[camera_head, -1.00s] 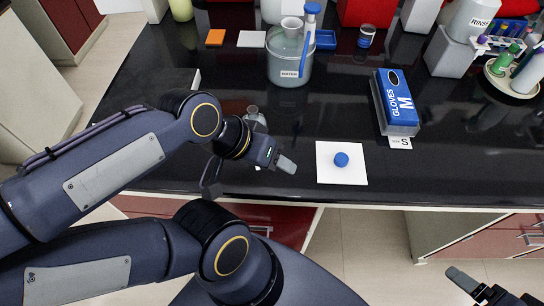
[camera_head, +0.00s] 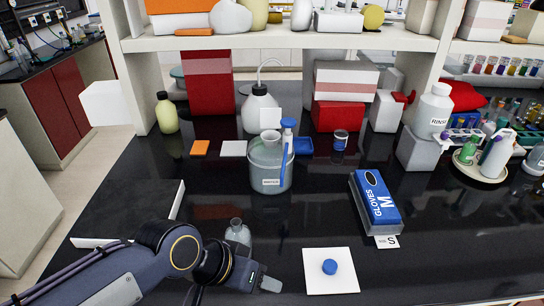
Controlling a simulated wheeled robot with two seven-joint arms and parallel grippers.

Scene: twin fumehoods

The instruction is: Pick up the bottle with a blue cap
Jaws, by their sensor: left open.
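A small clear glass bottle (camera_head: 238,234) stands upright on the black bench near the front edge; its lower part is partly hidden by my left arm, and no cap shows on it. A round blue cap (camera_head: 330,267) lies on a white square mat (camera_head: 318,284) to its right. My left gripper (camera_head: 238,291) is open, just in front of the bottle; one grey fingertip shows and the other is mostly hidden or cut off by the frame's edge. I cannot tell whether it touches the bottle. My right gripper is not in view.
A clear water container (camera_head: 268,179) with a blue-handled item stands behind the bottle. A small jar (camera_head: 340,140), orange and white pads and a crowded shelf (camera_head: 280,41) are further back.

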